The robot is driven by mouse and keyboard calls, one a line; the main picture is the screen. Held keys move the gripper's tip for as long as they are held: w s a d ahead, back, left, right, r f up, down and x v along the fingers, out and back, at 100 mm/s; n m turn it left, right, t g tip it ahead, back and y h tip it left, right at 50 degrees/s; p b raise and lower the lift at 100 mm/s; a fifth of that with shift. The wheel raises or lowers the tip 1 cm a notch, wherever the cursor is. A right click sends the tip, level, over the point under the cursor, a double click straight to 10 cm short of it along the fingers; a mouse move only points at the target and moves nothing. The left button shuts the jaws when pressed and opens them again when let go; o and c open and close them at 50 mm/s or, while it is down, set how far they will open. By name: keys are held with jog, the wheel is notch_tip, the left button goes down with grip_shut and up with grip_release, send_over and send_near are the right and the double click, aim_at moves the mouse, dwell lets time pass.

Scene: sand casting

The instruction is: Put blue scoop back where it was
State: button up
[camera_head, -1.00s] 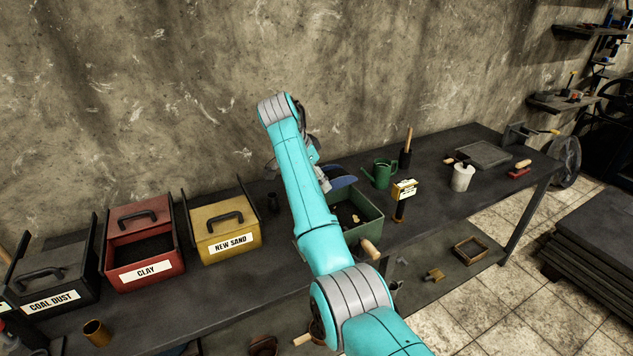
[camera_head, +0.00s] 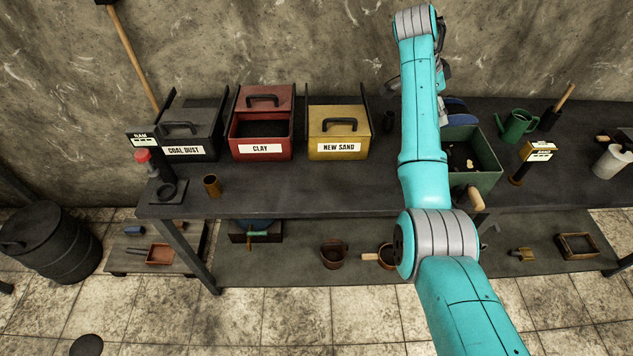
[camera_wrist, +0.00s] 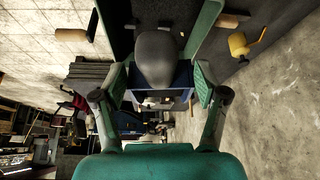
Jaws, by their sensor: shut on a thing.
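The blue scoop (camera_head: 455,108) shows partly behind my arm in the head view, over the back of an open green box (camera_head: 486,150). In the wrist view, its blue part (camera_wrist: 182,77) shows between my fingers, behind a rounded grey piece that I take to be its handle end. My gripper (camera_wrist: 158,84) is shut on the scoop. In the head view my gripper (camera_head: 443,76) is mostly hidden by my own arm. I cannot tell whether the scoop touches the box.
Coal dust (camera_head: 189,130), clay (camera_head: 262,146) and new sand (camera_head: 338,146) boxes stand left on the bench. A brown cup (camera_head: 212,186) is near the front edge. The bench front centre is clear.

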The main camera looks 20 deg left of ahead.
jog(key=s+a+f+n+t+y, duration=0.1)
jog(key=s+a+f+n, duration=0.2)
jog(key=a, duration=0.5)
jog(key=s+a+f, duration=0.3)
jog(key=s+a, duration=0.1)
jog(key=a, duration=0.5)
jog(key=n+y, duration=0.2)
jog(key=n, duration=0.2)
send_over(292, 201)
notch_tip(292, 201, down, 6)
jog(key=shift+t, duration=0.3)
jog(key=f, duration=0.2)
jog(key=s+f, duration=0.1)
jog(key=a+f, duration=0.1)
jog(key=f, duration=0.1)
jog(key=shift+s+f, duration=0.15)
jog(key=shift+f, duration=2.4)
jog(key=shift+f, duration=0.15)
jog(key=o, duration=1.3)
jog(key=v, duration=1.2)
jog(key=shift+a, duration=0.15)
